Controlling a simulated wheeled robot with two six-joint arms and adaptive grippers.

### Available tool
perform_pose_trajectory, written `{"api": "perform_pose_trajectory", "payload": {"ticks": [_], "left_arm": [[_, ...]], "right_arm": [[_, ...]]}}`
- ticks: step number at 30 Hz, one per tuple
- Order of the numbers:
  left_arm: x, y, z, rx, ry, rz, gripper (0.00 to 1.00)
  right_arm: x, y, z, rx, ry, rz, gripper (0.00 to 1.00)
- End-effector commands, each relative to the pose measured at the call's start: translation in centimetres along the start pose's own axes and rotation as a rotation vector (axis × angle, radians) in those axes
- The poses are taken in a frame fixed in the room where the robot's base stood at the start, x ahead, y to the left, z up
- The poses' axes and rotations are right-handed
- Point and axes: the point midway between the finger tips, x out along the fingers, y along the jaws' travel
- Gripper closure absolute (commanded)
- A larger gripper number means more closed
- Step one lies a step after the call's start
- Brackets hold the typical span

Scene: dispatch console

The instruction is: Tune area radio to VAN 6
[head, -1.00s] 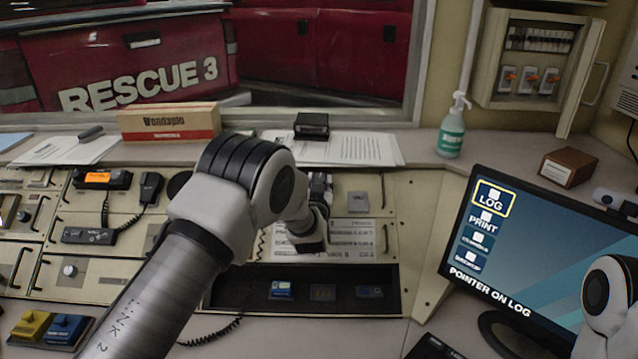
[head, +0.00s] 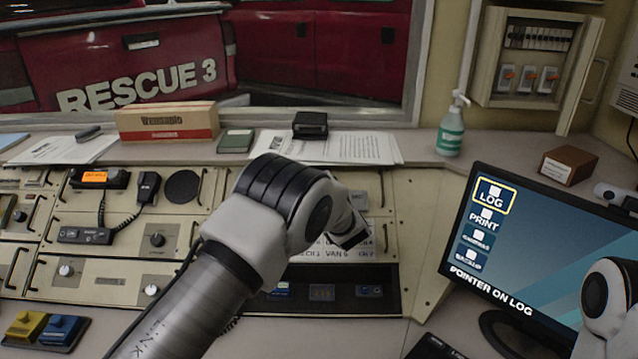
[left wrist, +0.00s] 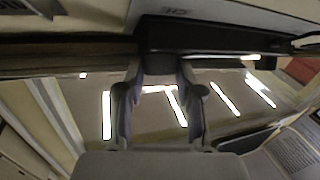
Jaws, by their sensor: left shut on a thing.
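A radio with an orange-lit display (head: 98,178) sits at the left of the console; its text is too small to read. Its handset (head: 148,187) hangs beside it on a coiled cord. A panel with a dark knob (head: 157,240) lies below the handset. A printed label card (head: 335,254) shows partly behind my left gripper. My left gripper (head: 350,232) is over the right part of the console. My right gripper is out of view; only part of that arm shows.
A monitor (head: 520,255) stands at the right, reading "POINTER ON LOG". A dark recess (head: 390,308) with small blue items lies below the panels. A yellow and blue switch unit (head: 45,330) is at front left. A sanitizer bottle (head: 452,130) stands on the ledge.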

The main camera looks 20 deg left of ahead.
Motion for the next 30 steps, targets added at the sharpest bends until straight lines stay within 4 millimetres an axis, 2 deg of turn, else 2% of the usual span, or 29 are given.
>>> {"api": "perform_pose_trajectory", "payload": {"ticks": [12,29,30], "left_arm": [[0.0,0.42,0.09,-0.126,-0.017,-0.196,0.99],[0.04,0.4,0.07,-0.148,-0.019,-0.231,0.99],[0.04,0.4,0.07,-0.148,-0.019,-0.231,0.57]], "right_arm": [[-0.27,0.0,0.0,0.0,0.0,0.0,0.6],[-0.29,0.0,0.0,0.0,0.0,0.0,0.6],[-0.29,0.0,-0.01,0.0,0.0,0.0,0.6]]}}
